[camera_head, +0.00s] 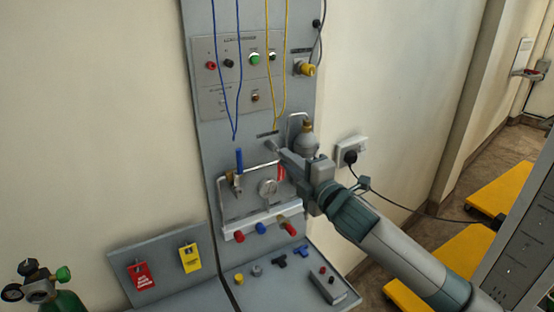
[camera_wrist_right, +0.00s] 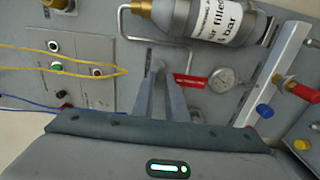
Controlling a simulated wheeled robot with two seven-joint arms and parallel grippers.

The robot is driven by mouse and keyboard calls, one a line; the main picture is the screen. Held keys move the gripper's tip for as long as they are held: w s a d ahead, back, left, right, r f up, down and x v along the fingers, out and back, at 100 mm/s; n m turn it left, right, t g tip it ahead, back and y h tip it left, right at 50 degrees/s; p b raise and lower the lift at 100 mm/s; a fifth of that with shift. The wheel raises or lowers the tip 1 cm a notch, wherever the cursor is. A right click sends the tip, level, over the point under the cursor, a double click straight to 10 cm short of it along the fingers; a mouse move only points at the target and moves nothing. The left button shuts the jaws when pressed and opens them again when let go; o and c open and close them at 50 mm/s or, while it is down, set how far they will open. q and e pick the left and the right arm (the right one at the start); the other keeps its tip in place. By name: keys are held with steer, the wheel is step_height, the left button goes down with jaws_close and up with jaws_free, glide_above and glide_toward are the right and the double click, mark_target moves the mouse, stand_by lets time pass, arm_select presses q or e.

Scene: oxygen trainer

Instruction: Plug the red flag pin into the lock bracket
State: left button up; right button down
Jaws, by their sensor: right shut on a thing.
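My right gripper (camera_head: 271,147) reaches in from the right, in front of the grey upright panel (camera_head: 215,160). The pin itself is hidden between the fingers. I cannot clearly make out the lock bracket. My left gripper is not in view.
A gas cylinder (camera_head: 306,144) and pressure gauge (camera_head: 268,187) sit close to the gripper. Yellow cables (camera_head: 270,70) and blue cables (camera_head: 237,90) hang above. A manifold with coloured knobs (camera_head: 261,227) is below. A tag board (camera_head: 160,262) stands lower left.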

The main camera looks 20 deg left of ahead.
steer(key=shift+p+v, duration=1.15)
steer(key=shift+v, duration=1.6)
steer(key=shift+d+f, duration=0.1)
steer(key=shift+d, duration=0.05)
steer(key=s+d+f+m+t+h+b, duration=0.1)
steer(key=s+d+f+m+h+b, duration=0.1)
steer(key=d, duration=0.8)
steer(key=s+d+f+m+t+h+b, duration=0.2)
steer(key=s+d+f+m+h, duration=0.2)
steer(key=d, duration=0.7)
steer(key=s+d+f+m+t+h+b, duration=0.1)
steer(key=s+d+f+m+t+h, duration=0.1)
steer(key=s+d+f+h, duration=0.4)
steer(key=d+f+m, duration=0.1)
steer(key=d+f, duration=0.1)
steer(key=d, duration=0.2)
steer(key=shift+s+d+f+h+b, duration=0.25)
steer(key=shift+d+h+b, duration=0.1)
steer(key=shift+h+b, duration=0.05)
steer(key=shift+a, duration=0.15)
